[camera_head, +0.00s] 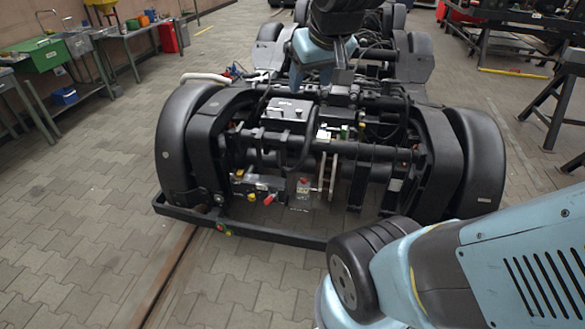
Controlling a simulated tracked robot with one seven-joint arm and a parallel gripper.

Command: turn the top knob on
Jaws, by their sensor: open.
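The black tram bogie (368,145) stands in the middle of the view. My gripper (320,80) points down over the back of the bogie, just above and behind the dark box. Any contact with the bogie is unclear.
Workbenches with a green bin (40,55) stand at left, black trestles (560,100) at right. The paved floor (90,215) at left is clear.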

